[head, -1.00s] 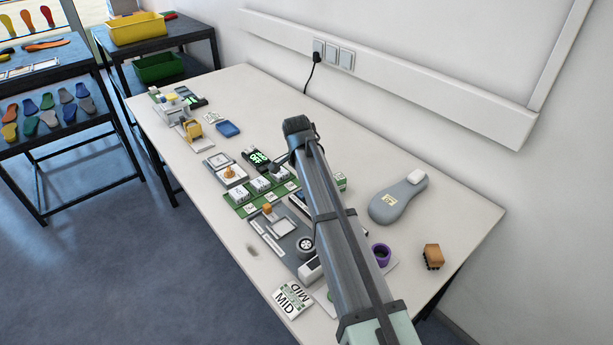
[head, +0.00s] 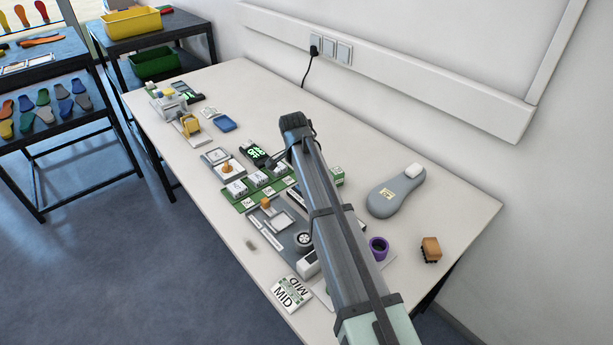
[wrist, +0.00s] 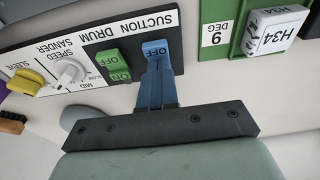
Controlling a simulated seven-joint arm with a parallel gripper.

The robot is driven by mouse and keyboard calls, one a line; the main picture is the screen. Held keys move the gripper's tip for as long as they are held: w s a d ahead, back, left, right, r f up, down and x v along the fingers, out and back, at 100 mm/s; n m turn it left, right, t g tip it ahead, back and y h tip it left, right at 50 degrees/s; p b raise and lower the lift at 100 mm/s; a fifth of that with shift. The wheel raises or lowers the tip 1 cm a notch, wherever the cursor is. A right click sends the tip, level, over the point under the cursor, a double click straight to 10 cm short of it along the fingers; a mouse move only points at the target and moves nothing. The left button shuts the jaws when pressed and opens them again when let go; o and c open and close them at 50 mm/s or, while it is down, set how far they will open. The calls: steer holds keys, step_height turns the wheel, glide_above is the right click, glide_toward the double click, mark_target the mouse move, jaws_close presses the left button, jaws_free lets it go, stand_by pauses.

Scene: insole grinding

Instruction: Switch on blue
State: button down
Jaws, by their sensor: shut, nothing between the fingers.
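In the wrist view, a white panel (wrist: 92,28) carries upside-down labels, among them "SUCTION", "DRUM" and "SANDER SPEED". The blue switch (wrist: 155,49) sits beneath "SUCTION" and shows "OFF". In the head view my arm hides the gripper and the switches.
A white knob (wrist: 68,72) and a yellow part (wrist: 27,82) lie left of the switches. A green holder with an "H34" block (wrist: 272,32) is at right. In the head view, a grey insole-shaped item (head: 393,194), purple ring (head: 378,248) and orange block (head: 430,249) stand right of my arm.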

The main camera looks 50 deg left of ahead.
steer(key=shift+s+r, duration=0.15)
steer(key=shift+s, duration=0.3)
step_height(320, 180, up, 14)
steer(key=s, duration=0.2)
steer(key=shift+s, duration=0.2)
stand_by(0.5)
steer(key=shift+w, duration=0.6)
